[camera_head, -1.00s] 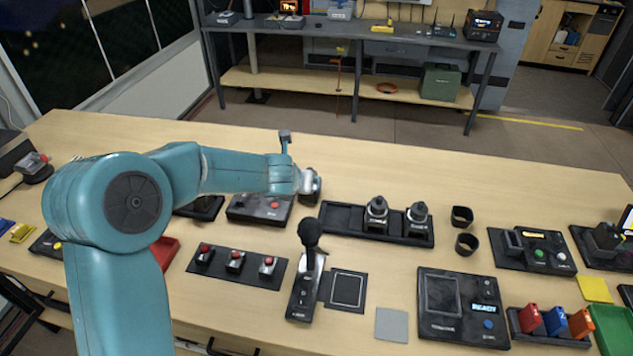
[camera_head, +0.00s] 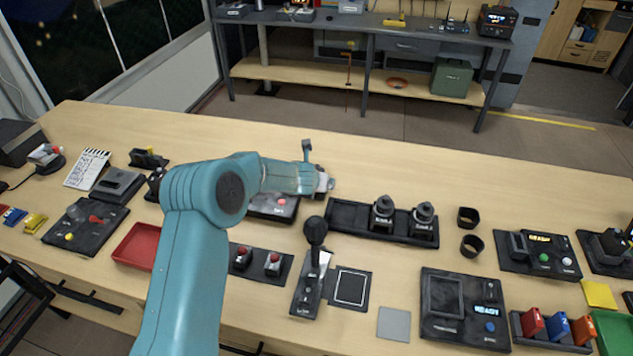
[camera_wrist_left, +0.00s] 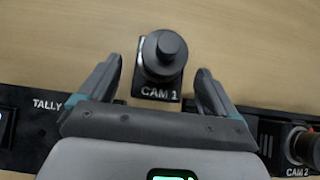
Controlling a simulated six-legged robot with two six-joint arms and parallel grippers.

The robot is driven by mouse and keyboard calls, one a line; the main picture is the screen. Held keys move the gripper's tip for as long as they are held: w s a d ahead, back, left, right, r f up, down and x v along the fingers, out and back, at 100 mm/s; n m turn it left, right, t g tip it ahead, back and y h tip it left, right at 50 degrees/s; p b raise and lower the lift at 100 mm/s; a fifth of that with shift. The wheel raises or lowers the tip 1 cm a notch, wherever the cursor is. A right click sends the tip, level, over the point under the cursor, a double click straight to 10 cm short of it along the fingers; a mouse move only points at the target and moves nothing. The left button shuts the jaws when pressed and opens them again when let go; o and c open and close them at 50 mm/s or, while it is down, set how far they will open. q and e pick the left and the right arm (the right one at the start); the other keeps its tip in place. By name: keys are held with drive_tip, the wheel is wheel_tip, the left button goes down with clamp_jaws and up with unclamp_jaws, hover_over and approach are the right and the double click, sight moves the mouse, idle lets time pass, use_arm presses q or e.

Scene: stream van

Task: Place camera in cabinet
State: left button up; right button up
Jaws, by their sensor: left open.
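A dark camera with a round top, on a base labelled CAM 1 (camera_wrist_left: 163,55), stands between the fingers of my left gripper (camera_wrist_left: 160,72) in the left wrist view. The fingers are open, with a gap on both sides of it. In the head view my left gripper (camera_head: 327,184) is over the table, just behind the left end of a black tray (camera_head: 346,218); CAM 1 is not clearly visible there. Two similar cameras (camera_head: 382,213) (camera_head: 424,218) stand in the tray. CAM 2 (camera_wrist_left: 299,146) shows at the wrist view's right edge. A wooden cabinet (camera_head: 583,32) is at the back right.
A joystick (camera_head: 314,235), a READY panel (camera_head: 462,308) and a red tray (camera_head: 137,246) are on the wooden table. Two black cups (camera_head: 468,217) (camera_head: 471,245) stand right of the black tray. Bare table lies behind the tray.

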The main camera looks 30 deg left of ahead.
use_arm(q)
drive_tip(key=x, duration=0.3)
drive_tip(key=shift+a+p, duration=0.1)
drive_tip(key=shift+p, duration=0.3)
drive_tip(key=shift+s+r, duration=0.1)
drive_tip(key=shift+c, duration=1.3)
drive_tip(key=c, duration=1.4)
drive_tip(key=shift+o, duration=0.2)
drive_tip(key=shift+r, duration=0.15)
